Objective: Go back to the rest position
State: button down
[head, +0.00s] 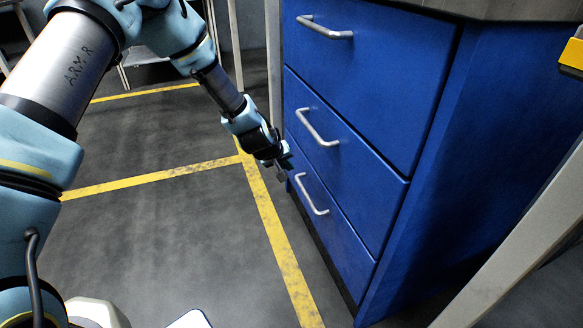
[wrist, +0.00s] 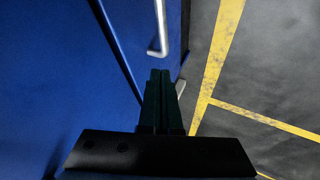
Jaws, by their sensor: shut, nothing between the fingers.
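My gripper (head: 282,166) is at the end of my arm in the head view, beside the front of a blue drawer cabinet (head: 375,75). It is close to the bottom drawer's handle (head: 311,194) and the gap above that drawer; I cannot tell whether it touches the front. In the wrist view my gripper (wrist: 160,75) is shut, its two dark fingers side by side with nothing between them. A silver handle (wrist: 160,28) shows beyond the fingertips. All three drawers look closed.
The grey floor (head: 160,240) with yellow lines (head: 265,215) is open left of the cabinet. A pale post (head: 515,245) slants up at the lower right. A yellow object (head: 572,52) is at the right edge. Table legs (head: 236,45) stand behind my arm.

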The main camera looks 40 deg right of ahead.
jog(key=p+v, duration=0.2)
jog(key=v, duration=0.5)
jog(key=w+a+r+n+y, duration=0.15)
jog(key=w+a+r, duration=0.35)
jog(key=a, duration=0.8)
jog(key=w+a+r+y, duration=0.2)
jog(key=w+a+r, duration=0.25)
jog(key=a, duration=0.85)
jog(key=s+a+r+n+y, duration=0.1)
jog(key=s+a+r, duration=0.15)
jog(key=a, duration=0.45)
jog(key=s+a+r+n+y, duration=0.1)
jog(key=s+a+r, duration=0.15)
jog(key=a, duration=0.55)
jog(key=s+a+r+n+y, duration=0.1)
jog(key=s+a+r, duration=0.15)
jog(key=a, duration=0.45)
notch_tip(320, 180, up, 31)
jog(key=p, duration=3)
jog(key=shift+s+a+g+p, duration=0.3)
jog(key=shift+s+a+p, duration=0.05)
jog(key=shift+s+a, duration=0.05)
